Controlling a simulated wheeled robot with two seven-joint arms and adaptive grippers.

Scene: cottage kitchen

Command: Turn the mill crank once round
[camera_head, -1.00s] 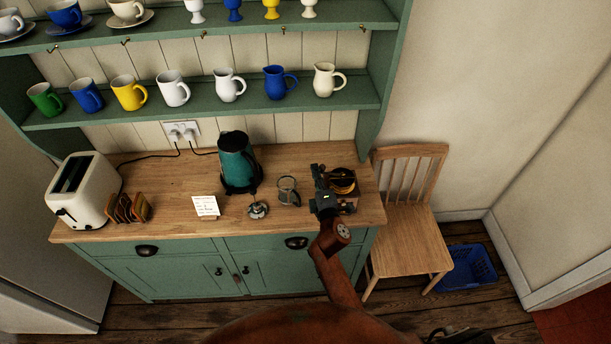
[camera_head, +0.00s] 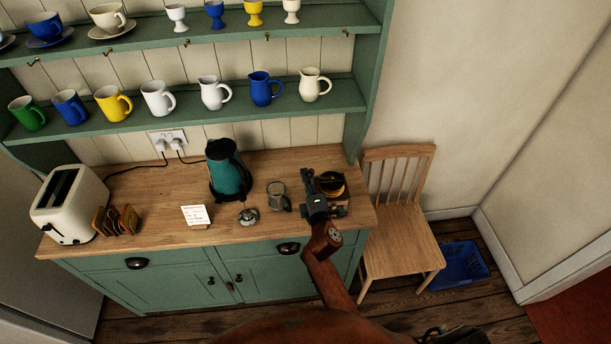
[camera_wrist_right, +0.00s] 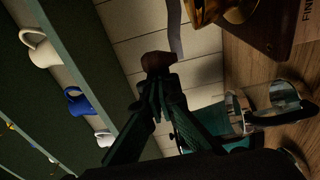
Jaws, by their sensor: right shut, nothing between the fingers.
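The mill (camera_head: 341,210) stands at the right end of the wooden counter, a wooden box with a brass bowl on top. In the right wrist view its brass bowl (camera_wrist_right: 207,10) and part of the box show at the top right. A grey crank arm (camera_wrist_right: 175,28) ends at a brown wooden knob (camera_wrist_right: 157,61). My right gripper (camera_head: 309,177) is at the left side of the mill. In the right wrist view its fingertips (camera_wrist_right: 158,82) are shut and empty, right by the knob; I cannot tell whether they touch it. My left gripper is not in view.
Left of the mill stand a clear glass jar (camera_head: 278,197), a small metal piece (camera_head: 248,217), a teal kettle (camera_head: 229,174) and a white card (camera_head: 195,215). The toaster (camera_head: 69,204) is at the far left. A wooden chair (camera_head: 400,249) stands right of the counter.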

